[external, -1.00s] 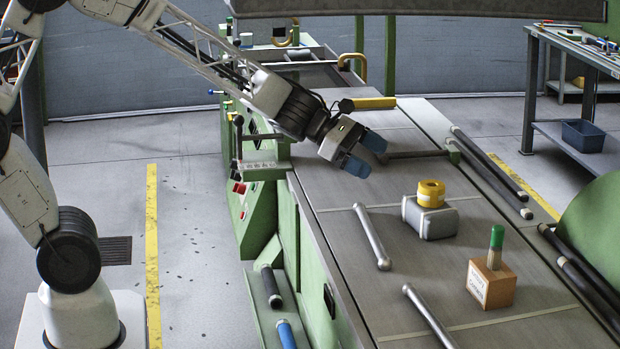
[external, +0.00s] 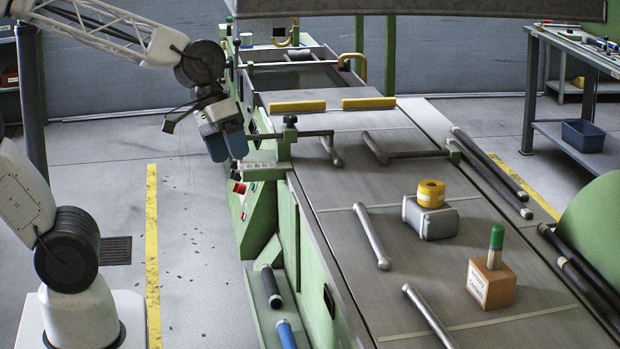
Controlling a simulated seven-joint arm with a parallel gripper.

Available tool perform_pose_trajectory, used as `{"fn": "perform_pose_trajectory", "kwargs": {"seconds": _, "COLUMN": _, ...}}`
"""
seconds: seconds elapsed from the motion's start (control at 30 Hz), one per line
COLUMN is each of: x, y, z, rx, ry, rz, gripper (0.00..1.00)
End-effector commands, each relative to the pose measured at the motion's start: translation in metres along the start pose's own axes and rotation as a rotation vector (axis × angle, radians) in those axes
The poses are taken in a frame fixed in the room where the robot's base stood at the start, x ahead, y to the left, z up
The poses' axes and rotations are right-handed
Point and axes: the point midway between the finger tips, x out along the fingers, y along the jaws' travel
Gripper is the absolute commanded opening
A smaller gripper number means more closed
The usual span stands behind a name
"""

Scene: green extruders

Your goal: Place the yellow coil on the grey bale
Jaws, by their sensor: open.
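The yellow coil (external: 430,193) sits on top of the grey bale (external: 430,218), upright and roughly centred. The bale rests on the grey bed of the green machine. My gripper (external: 226,148) is open and empty, with blue fingers pointing down. It is at the left side of the machine, beside its green control box, well away from the coil and bale.
A brown block with a green-topped peg (external: 492,275) stands to the right of the bale. Metal rods (external: 371,237) lie on the bed (external: 330,195). Two yellow bars (external: 297,106) lie at its far end. The floor left of the machine is clear.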

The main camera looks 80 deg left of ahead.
Motion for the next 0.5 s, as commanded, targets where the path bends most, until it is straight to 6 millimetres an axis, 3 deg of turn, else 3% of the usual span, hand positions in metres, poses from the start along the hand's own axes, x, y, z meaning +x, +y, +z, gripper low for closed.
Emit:
{"fn": "perform_pose_trajectory", "kwargs": {"seconds": 0.2, "x": -0.020, "y": -0.039, "z": 0.034, "rx": 0.303, "ry": 0.005, "rz": -0.189, "gripper": 0.88}}
{"fn": "perform_pose_trajectory", "kwargs": {"seconds": 0.5, "x": -0.030, "y": -0.061, "z": 0.048, "rx": 0.462, "ry": 0.000, "rz": -0.302, "gripper": 0.88}}
